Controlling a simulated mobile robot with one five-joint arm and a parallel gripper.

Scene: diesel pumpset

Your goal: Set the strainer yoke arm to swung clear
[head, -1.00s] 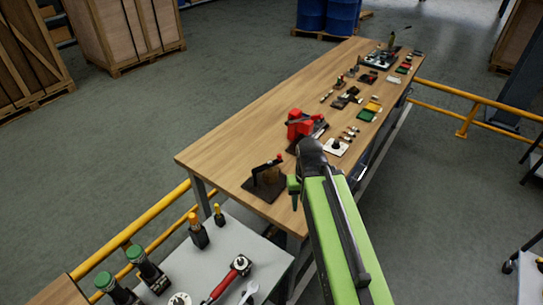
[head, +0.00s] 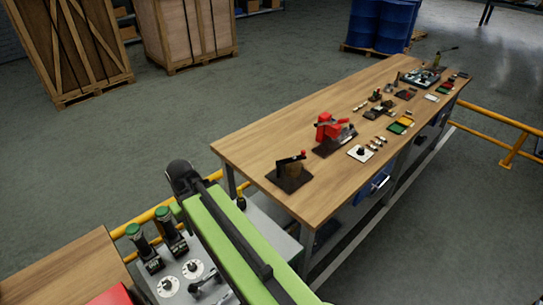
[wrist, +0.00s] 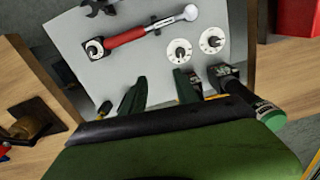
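The strainer, a brass-coloured cylinder on a dark plate (head: 289,178), stands at the near-left end of the long wooden bench in the head view. The black yoke arm (head: 290,160) lies across the cylinder's top and ends in a red knob. In the wrist view the brass cylinder (wrist: 36,124) shows at the left edge. My gripper (wrist: 160,84) is open and empty, its two dark green fingers apart above the grey tool top. In the head view my green arm hides the fingers. The gripper is apart from the strainer, left of it in the head view.
A red vise-like device (head: 330,130) stands beyond the strainer. A yellow rail (head: 150,215) runs below the bench.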

